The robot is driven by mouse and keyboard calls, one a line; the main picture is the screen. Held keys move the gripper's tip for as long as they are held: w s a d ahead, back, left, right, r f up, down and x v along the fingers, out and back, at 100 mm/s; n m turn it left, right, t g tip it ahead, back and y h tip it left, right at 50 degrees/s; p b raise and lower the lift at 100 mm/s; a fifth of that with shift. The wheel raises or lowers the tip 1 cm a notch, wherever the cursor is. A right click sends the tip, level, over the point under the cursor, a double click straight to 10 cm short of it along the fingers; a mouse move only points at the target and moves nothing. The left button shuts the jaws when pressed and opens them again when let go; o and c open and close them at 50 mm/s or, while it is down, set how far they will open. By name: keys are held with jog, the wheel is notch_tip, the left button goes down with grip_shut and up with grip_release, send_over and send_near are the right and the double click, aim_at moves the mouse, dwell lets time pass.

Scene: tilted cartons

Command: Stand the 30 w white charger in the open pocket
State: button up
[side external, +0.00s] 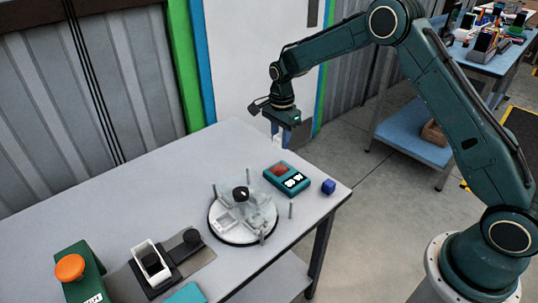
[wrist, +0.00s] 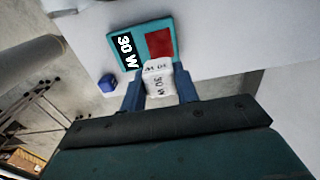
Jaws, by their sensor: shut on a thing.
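The white charger (wrist: 158,80), marked "30 W", is gripped between the two blue fingers of my gripper (wrist: 160,88) in the wrist view. In the side view my gripper (side external: 278,135) holds the charger in the air, beyond the table's far right edge. A round white fixture (side external: 216,226) with a black rim, clear cover and black knob stands on the table, lower in the picture than my gripper. Its pockets are too small and blurred to tell which is open.
A teal block (side external: 272,181) with a red square and "30 W" label lies near the table's right end, beside a blue cube (side external: 328,186). A white open-topped holder (side external: 142,249) and a green box with an orange button (side external: 70,267) stand front left. Thin posts surround the fixture.

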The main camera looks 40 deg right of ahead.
notch_tip(320, 180, up, 5)
jog(key=shift+f, duration=0.2)
jog(key=shift+a+r+n, duration=0.2)
jog(key=shift+a+n, duration=0.1)
jog(key=shift+a, duration=0.2)
jog(key=s+a+n, duration=0.3)
jog(key=a+n, duration=0.6)
jog(key=a, duration=0.3)
jog(key=s+a+n, duration=0.2)
jog(key=a+n, duration=0.7)
jog(key=a, duration=0.3)
jog(key=shift+m, duration=0.3)
jog(key=f, duration=0.9)
jog(key=shift+s+d+f, duration=0.15)
jog(key=shift+d, duration=0.05)
jog(key=shift+f, duration=0.65)
jog(key=shift+f, duration=0.3)
